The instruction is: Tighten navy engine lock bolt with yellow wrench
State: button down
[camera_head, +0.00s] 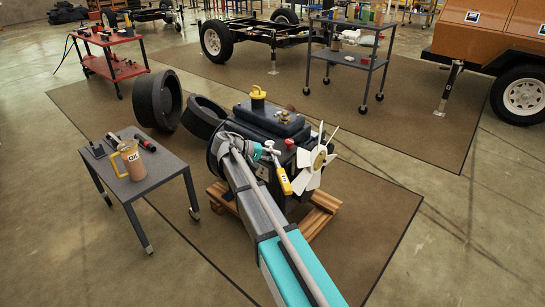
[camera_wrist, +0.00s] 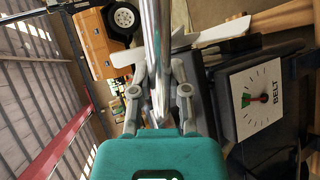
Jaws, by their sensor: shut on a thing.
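The navy engine (camera_head: 262,119) sits on a wooden pallet in the head view. My gripper (camera_head: 273,152) is at the engine's front, left of the white fan. It is shut on the wrench, whose yellow handle (camera_head: 284,182) hangs down and slightly right below the fingers. In the wrist view my gripper (camera_wrist: 159,70) has a finger on each side of the wrench's silver shaft (camera_wrist: 157,35). I cannot make out the lock bolt or whether the wrench head touches it.
The white fan (camera_head: 313,162) is close on the right of my gripper. A BELT gauge panel (camera_wrist: 258,98) is at right in the wrist view.

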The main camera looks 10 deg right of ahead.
jog(key=shift+d, duration=0.1)
dwell(0.3)
jog(key=shift+d+n+t, duration=0.35)
jog(key=shift+n+t, duration=0.45)
jog(key=shift+d+n+t, duration=0.25)
jog(key=shift+n+t, duration=0.15)
jog(key=shift+t, duration=0.1)
jog(key=shift+w+d+t, duration=0.1)
jog(key=shift+t, duration=0.2)
jog(key=shift+n, duration=0.3)
jog(key=shift+w+d+n+t+y, duration=0.1)
jog(key=shift+d+n+t+y, duration=0.45)
jog(key=shift+t, duration=0.25)
jog(key=shift+a, duration=0.15)
